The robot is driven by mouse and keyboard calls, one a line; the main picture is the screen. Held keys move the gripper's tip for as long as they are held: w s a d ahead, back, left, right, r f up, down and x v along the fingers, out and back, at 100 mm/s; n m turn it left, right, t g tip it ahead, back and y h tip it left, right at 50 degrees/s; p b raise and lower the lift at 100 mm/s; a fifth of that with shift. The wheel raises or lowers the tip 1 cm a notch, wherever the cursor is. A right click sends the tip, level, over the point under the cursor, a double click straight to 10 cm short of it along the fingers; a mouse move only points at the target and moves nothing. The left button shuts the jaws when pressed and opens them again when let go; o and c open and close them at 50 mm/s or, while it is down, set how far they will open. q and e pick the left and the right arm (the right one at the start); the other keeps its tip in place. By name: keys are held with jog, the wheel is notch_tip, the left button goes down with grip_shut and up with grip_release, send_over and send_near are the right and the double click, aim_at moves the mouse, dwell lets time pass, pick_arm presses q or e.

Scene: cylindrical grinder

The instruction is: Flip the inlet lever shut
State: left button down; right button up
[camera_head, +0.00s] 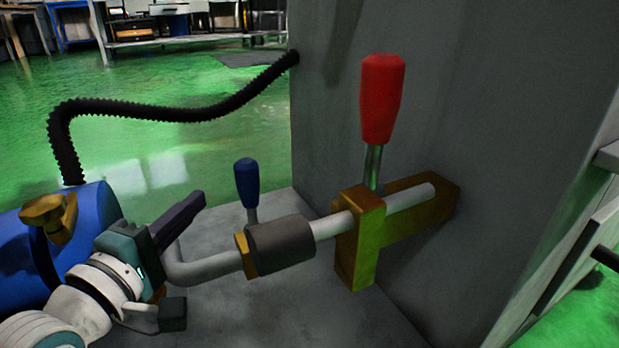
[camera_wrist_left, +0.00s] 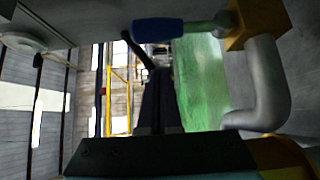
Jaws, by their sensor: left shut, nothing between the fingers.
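A blue-handled lever (camera_head: 246,183) stands upright beside a dark grey cylindrical valve body (camera_head: 279,246) on a grey bent pipe (camera_head: 205,268). A larger red-handled lever (camera_head: 381,100) stands upright on a brass block (camera_head: 360,235) to its right. I cannot tell from a label which one is the inlet lever. My left gripper (camera_head: 200,198) is shut and empty, its tip a little left of the blue lever, apart from it in the picture. The left wrist view shows the shut fingers (camera_wrist_left: 156,75) below the blue handle (camera_wrist_left: 158,30). My right gripper is out of view.
A grey machine wall (camera_head: 500,130) rises behind the levers. A blue cylinder (camera_head: 85,225) with a brass fitting (camera_head: 48,210) and black corrugated hose (camera_head: 170,110) stands at left, near my left arm. The green floor behind is open.

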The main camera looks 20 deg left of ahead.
aim_at(250, 202)
pick_arm(q)
jog(key=w+d+b, duration=0.1)
jog(key=w+d, duration=0.1)
jog(key=w, duration=0.1)
jog(key=shift+w+d+b, duration=0.3)
jog(key=shift+b, duration=0.05)
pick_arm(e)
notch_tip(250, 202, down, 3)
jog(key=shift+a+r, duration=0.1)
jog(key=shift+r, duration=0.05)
